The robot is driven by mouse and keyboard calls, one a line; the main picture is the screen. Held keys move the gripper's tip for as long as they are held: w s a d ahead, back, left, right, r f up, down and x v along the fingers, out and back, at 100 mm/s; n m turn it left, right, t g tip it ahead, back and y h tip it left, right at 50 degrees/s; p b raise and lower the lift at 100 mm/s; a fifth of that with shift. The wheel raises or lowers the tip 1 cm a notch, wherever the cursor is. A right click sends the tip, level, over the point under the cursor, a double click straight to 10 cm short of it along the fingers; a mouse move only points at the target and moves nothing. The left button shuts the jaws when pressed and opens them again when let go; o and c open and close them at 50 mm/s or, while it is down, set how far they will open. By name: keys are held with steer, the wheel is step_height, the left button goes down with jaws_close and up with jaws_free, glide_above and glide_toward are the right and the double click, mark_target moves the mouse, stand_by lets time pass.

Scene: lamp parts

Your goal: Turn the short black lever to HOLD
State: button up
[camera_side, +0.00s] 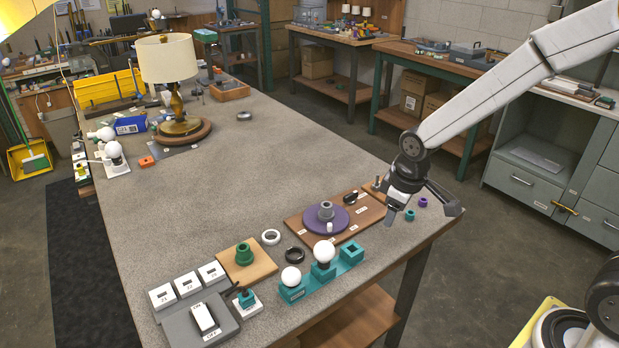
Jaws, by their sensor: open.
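The short black lever (350,198) sits on the right part of a brown wooden board (295,224), just behind a purple disc (342,222) with a grey socket on it. Small white labels (361,210) lie around the lever; their words are too small to read, so I cannot tell which one is HOLD. My gripper (420,212) is open and empty, to the right of the board over the table's right end. One finger hangs near the board's right edge. It is apart from the lever.
A teal block (351,252) with white bulbs stands in front of the board. Black (293,255) and white (270,237) rings lie to its left. Small purple and teal pieces (410,215) sit by my gripper. A lamp (168,60) stands far back; the middle of the table is clear.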

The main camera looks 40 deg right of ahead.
steer(key=w+d+f+n+g+h, duration=0.1)
steer(key=w+d+f+n, duration=0.15)
steer(key=w+n, duration=0.75)
steer(key=n+g+h, duration=0.1)
steer(key=n+h, duration=0.2)
glide_toward(351, 194)
steer(key=shift+w+d+f+n, duration=0.1)
steer(key=shift+d+f+n, duration=0.1)
steer(key=shift+f+n, duration=0.4)
steer(key=shift+f, duration=0.15)
steer(key=shift+x, duration=3.8)
steer(key=shift+d, duration=0.1)
jaws_close()
